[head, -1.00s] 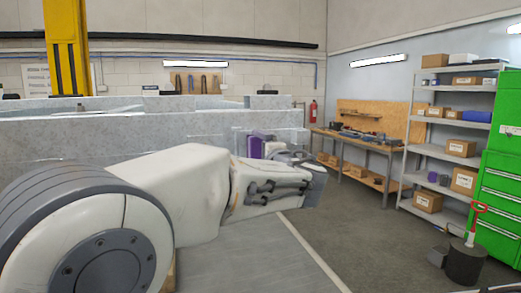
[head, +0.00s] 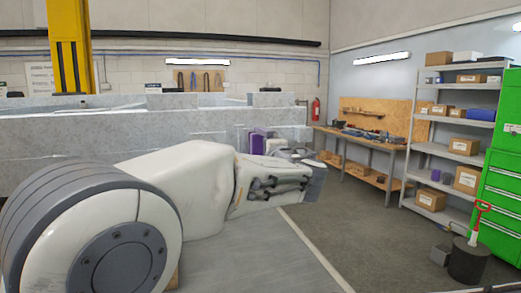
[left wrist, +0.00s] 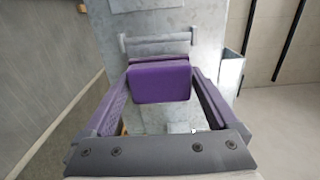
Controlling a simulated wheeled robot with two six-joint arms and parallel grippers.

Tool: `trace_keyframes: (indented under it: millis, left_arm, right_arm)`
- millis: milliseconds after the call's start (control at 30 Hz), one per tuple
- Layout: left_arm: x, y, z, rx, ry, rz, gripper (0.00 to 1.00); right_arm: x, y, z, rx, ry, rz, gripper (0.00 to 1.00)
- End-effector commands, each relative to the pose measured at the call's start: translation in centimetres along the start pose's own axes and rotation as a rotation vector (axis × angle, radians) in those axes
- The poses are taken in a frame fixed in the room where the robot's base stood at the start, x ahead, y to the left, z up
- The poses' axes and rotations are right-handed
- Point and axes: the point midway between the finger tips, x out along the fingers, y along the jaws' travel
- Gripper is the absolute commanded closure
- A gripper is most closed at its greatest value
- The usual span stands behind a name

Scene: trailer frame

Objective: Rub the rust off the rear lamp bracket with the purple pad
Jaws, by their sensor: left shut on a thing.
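My left gripper (head: 278,150) reaches in beside the end of the grey trailer frame (head: 100,135). It is shut on the purple pad (head: 258,143), which faces the galvanised metal there. In the left wrist view the purple pad (left wrist: 160,80) sits between the fingers, in front of a grey metal surface (left wrist: 150,25). Whether the pad touches that metal I cannot tell. A small upright metal plate (left wrist: 232,70) stands to the right of the pad. I cannot tell which part is the rear lamp bracket, and no rust is clearly visible. My right gripper is not in view.
A wooden workbench (head: 372,141) stands against the back wall, with a grey shelf rack (head: 458,130) of boxes right of it. Green drawers (head: 503,175) and a dark round block (head: 467,258) are at far right. The floor between is clear.

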Motion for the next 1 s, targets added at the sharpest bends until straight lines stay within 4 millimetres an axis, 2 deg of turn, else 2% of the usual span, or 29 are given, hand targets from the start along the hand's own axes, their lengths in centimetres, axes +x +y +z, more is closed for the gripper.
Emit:
trace_keyframes:
  millis: [600, 1000]
  left_arm:
    - [1.1, -0.1, -0.1, 0.000, 0.001, -0.001, 0.52]
    - [0.9, -0.1, -3.1, 0.000, 0.002, -0.001, 0.52]
  right_arm:
    - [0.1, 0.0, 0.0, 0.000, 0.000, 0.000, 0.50]
    - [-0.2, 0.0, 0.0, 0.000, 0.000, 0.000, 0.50]
